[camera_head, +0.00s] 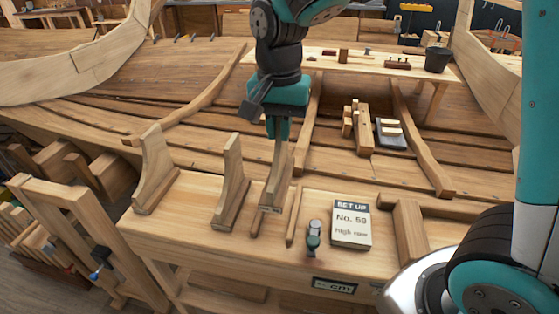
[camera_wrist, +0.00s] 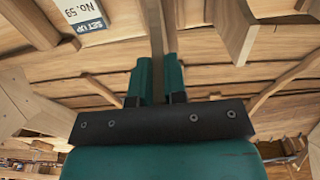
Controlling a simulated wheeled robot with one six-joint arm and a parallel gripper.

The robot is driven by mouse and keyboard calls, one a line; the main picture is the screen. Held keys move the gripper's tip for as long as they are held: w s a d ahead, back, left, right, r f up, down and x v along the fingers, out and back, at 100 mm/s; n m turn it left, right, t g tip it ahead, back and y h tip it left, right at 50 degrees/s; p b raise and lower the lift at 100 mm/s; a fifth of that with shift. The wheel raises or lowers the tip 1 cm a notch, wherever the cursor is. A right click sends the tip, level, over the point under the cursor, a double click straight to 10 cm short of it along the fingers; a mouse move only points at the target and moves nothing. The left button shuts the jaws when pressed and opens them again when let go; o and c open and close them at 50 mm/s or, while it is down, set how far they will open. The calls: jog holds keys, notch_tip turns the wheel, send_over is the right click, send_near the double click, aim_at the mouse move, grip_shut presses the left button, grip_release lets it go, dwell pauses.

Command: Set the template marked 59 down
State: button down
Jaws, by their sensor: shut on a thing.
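My gripper (camera_head: 278,132) is shut on the upper part of an upright wooden template (camera_head: 276,185), which has a small mark low on its face that I cannot read. In the wrist view my gripper (camera_wrist: 158,85) grips the thin edge of this template (camera_wrist: 157,28). Its foot hangs over or at the bench top (camera_head: 190,235); I cannot tell whether it touches. A card (camera_head: 351,225) on the bench reads "SET UP No. 59 high row"; it also shows in the wrist view (camera_wrist: 82,12).
Two similar templates, one in the middle (camera_head: 232,180) and one at left (camera_head: 155,175), stand on the bench. A wooden block (camera_head: 409,230) is right of the card. Hull planking rises behind.

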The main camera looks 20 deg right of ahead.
aim_at(280, 165)
notch_tip(280, 165, down, 8)
jog(key=shift+f+p, duration=0.15)
jog(key=shift+p, duration=0.3)
jog(key=c, duration=1.2)
grip_release()
jog(key=shift+f, duration=0.15)
jog(key=shift+o, duration=0.2)
notch_tip(280, 165, up, 12)
jog(key=shift+f+b, duration=0.2)
jog(key=shift+b, duration=0.55)
jog(key=s+a+n+y, duration=0.2)
jog(key=s+n, duration=0.5)
jog(key=s, duration=0.2)
jog(key=s+a+n+y, duration=0.2)
jog(key=s+n, duration=0.5)
jog(key=s, duration=0.2)
jog(key=shift+s+a+f, duration=0.2)
jog(key=shift+s+a, duration=0.05)
jog(key=shift+s, duration=0.05)
